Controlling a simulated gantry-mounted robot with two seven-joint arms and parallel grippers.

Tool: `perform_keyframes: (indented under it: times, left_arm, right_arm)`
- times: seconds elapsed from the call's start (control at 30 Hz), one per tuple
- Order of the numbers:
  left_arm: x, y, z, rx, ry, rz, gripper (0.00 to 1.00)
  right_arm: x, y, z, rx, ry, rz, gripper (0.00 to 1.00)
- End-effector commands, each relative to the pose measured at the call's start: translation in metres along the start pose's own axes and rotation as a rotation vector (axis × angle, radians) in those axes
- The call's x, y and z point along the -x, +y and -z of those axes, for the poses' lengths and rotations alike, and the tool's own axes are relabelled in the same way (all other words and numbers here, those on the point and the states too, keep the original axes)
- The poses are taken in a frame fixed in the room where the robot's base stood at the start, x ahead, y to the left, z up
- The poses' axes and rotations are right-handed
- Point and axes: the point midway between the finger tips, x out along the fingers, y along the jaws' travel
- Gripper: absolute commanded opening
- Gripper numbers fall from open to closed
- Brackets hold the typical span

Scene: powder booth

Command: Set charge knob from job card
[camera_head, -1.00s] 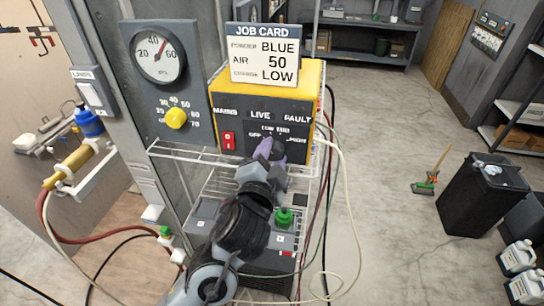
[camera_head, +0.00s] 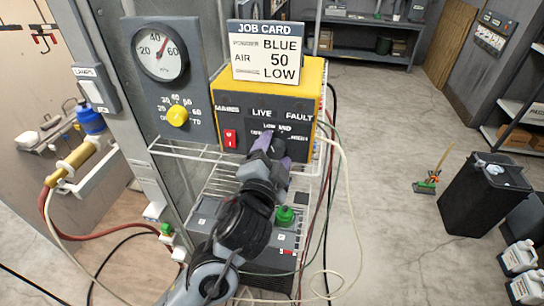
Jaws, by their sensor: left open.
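The job card (camera_head: 264,54) stands on top of the yellow and black charge unit (camera_head: 312,82) and reads BLUE, AIR 50, LOW. The charge unit's front has a red MAINS switch (camera_head: 230,138) and LIVE and FAULT labels. Below them a plate (camera_head: 283,128) shows LOW, MID and part of another label. My left gripper (camera_head: 268,146) is at the lower middle of that front, with purple on its fingers. The arm and fingers hide the charge knob, and I cannot tell whether they touch it. My right gripper is out of view.
Left of the unit, a grey panel carries a pressure gauge (camera_head: 160,49) and a yellow dial knob (camera_head: 178,115). A wire shelf (camera_head: 185,151) runs below. Cables hang at the unit's right. A black bin (camera_head: 483,197) stands on open floor.

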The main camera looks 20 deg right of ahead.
Motion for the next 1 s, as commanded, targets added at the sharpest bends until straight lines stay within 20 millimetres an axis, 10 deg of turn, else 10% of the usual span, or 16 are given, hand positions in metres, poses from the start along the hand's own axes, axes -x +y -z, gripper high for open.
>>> perform_keyframes:
  times: [1.0]
  left_arm:
    - [0.108, 0.000, 0.000, 0.000, -0.001, 0.001, 0.69]
  right_arm:
    - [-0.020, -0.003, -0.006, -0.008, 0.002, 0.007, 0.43]
